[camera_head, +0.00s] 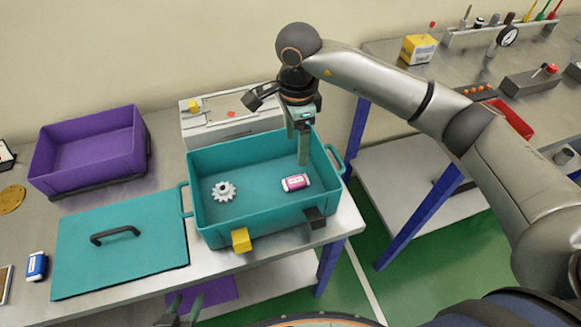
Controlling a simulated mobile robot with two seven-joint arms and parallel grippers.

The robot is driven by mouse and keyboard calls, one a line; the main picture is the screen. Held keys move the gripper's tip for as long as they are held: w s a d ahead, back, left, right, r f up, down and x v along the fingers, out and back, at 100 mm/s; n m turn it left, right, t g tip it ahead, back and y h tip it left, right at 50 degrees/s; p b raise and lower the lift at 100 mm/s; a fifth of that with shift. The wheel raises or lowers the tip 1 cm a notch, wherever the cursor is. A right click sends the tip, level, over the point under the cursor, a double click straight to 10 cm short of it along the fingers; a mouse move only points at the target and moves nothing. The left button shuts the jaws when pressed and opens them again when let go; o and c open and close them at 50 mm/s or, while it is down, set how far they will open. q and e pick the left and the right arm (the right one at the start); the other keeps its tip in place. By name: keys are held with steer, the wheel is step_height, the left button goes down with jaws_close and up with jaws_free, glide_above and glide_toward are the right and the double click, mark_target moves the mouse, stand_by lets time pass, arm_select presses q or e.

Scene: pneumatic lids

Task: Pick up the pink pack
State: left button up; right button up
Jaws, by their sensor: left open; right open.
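The pink pack (296,183), pink and white, lies on the floor of the teal bin (205,240), towards its right side. My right gripper (303,160) points down over the bin's back right part. Its fingers are just behind and above the pack, apart from it and empty; the finger gap is hard to see from this side. My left gripper (184,303) is low at the bottom edge of the picture, in front of the table, with its fingers apart and empty.
A white gear (223,191) lies in the bin's left part. The teal lid (120,260) with a black handle lies left of the bin. A purple bin (90,155) and a grey-white box (230,127) stand behind. A blue-white pack (37,266) lies far left.

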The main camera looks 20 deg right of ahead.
glide_above(296, 180)
step_height(296, 180, down, 6)
steer(key=shift+f+p, duration=0.2)
steer(key=shift+p, duration=0.2)
step_height(296, 180, down, 6)
steer(key=shift+r+p, duration=0.15)
steer(key=shift+p, duration=0.4)
arm_select(q)
steer(key=shift+s+r, duration=0.35)
steer(key=shift+r, duration=0.55)
arm_select(e)
jaws_close()
